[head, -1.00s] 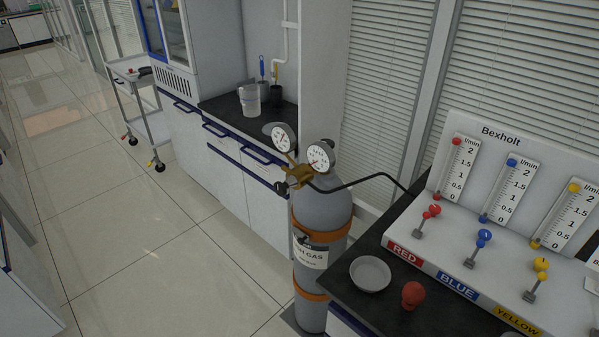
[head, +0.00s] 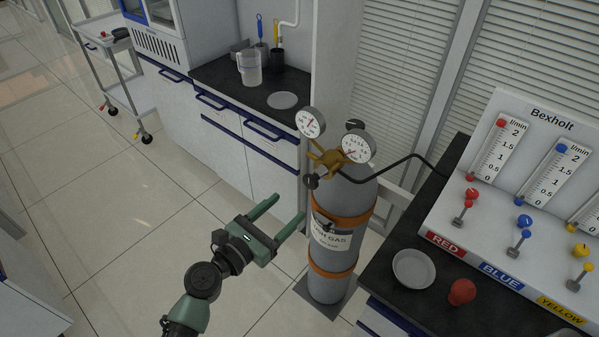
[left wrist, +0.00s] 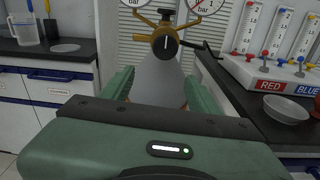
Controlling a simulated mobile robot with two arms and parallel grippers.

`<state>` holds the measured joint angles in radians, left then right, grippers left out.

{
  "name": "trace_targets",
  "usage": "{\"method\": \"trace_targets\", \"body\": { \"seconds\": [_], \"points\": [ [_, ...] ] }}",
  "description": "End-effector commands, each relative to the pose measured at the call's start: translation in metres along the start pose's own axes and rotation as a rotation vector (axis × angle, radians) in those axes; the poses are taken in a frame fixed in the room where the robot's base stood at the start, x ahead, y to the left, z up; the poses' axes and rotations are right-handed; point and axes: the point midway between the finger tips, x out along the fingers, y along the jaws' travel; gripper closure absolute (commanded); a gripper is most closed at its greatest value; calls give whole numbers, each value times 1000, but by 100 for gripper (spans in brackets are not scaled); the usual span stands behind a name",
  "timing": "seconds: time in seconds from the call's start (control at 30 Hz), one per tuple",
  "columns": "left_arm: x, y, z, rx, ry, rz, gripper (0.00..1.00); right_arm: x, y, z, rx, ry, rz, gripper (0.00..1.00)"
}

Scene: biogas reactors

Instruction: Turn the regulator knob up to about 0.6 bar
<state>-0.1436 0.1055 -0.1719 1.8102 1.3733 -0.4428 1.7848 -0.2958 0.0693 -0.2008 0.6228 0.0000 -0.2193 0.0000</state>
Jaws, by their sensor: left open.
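The regulator knob (head: 311,181) is small and black, on the front of the brass regulator (head: 326,159) atop the grey gas cylinder (head: 341,245). Two white dial gauges (head: 311,122) and (head: 358,147) sit on the regulator; their needles are too small to read. In the left wrist view the knob (left wrist: 165,45) faces me with a pale mark, above and beyond the fingers. My left gripper (head: 289,207) is open and empty, to the lower left of the knob and apart from it. My right gripper is not in view.
A black hose (head: 400,160) runs right from the regulator to the Bexholt flowmeter panel (head: 515,205). A dish (head: 414,268) and a red object (head: 461,292) lie on the right bench. A counter (head: 215,80) stands behind.

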Motion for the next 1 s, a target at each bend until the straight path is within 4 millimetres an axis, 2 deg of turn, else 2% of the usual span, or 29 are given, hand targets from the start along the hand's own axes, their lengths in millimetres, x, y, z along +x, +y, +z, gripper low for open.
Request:
{"method": "trace_targets", "body": {
  "seconds": [0.03, 0.13, 0.4, 0.6, 0.97, 1.0],
  "points": [
    [0, -1, 13, -36, -26, -6, 39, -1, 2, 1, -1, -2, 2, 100],
    [5, -1, 24, -73, -48, -11, 39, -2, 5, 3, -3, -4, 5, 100],
    [46, -1, 26, -73, -49, -10, 39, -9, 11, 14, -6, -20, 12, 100],
    [71, -1, 26, -72, -47, -10, 39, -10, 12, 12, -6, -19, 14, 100],
    [78, -2, 25, -70, -45, -10, 39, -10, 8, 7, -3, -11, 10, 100],
    [78, -2, 25, -70, -45, -10, 45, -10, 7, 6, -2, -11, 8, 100]
  ]
}}
